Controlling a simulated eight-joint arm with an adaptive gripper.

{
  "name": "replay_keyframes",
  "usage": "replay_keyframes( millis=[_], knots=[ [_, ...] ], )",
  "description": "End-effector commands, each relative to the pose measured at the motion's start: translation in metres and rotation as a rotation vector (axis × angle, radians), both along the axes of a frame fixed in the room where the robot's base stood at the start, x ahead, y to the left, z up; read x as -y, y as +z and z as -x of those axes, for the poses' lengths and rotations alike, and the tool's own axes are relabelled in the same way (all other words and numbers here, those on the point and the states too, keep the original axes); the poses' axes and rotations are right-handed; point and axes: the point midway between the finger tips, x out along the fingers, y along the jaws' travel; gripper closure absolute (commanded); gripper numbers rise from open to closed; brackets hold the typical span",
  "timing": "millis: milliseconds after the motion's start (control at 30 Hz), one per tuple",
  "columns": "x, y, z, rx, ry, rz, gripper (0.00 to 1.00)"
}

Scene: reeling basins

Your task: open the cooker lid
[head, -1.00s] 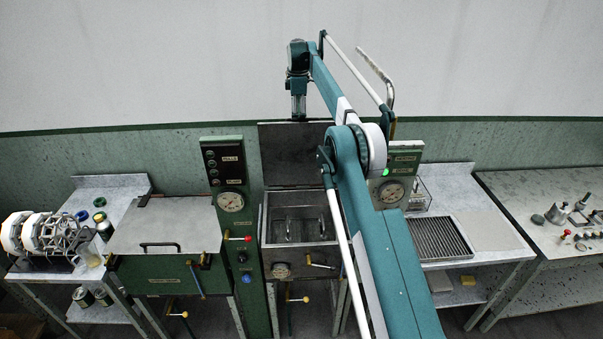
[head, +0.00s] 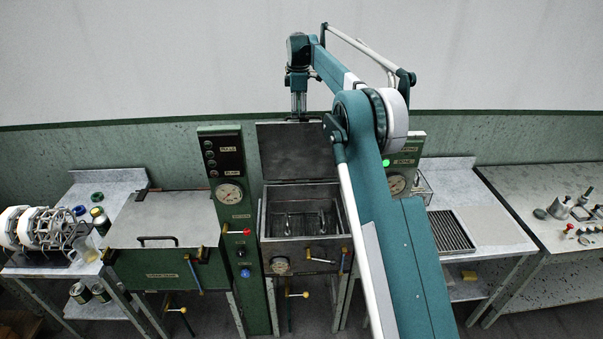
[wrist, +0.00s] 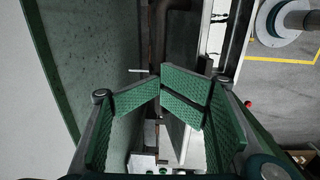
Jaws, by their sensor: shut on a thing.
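The cooker (head: 347,225) is an open metal basin in the middle of the head view, with shiny handle-like parts inside. Its dark lid (head: 291,150) stands raised, about upright, along the basin's back edge. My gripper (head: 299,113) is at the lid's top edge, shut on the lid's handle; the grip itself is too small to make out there. In the wrist view my gripper (wrist: 160,88) shows its green ribbed finger pads close together, with a thin light bar beside the tips. My arm hides the cooker's right side.
A gauge panel (head: 228,190) stands left of the cooker. Left of it is a green tank with a closed grey lid (head: 165,219). A side table (head: 500,222) with a grate is at the right, and a bench (head: 545,205) with small metal parts stands beyond it. The wall is close behind.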

Motion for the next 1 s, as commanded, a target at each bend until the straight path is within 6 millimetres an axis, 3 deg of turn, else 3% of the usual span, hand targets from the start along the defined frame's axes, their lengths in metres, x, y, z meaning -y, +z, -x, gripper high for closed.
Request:
replay_keyframes(
  millis=[1000],
  knots=[
    [-0.001, -0.024, 0.08, 0.001, 0.001, -0.001, 0.77]
  ],
)
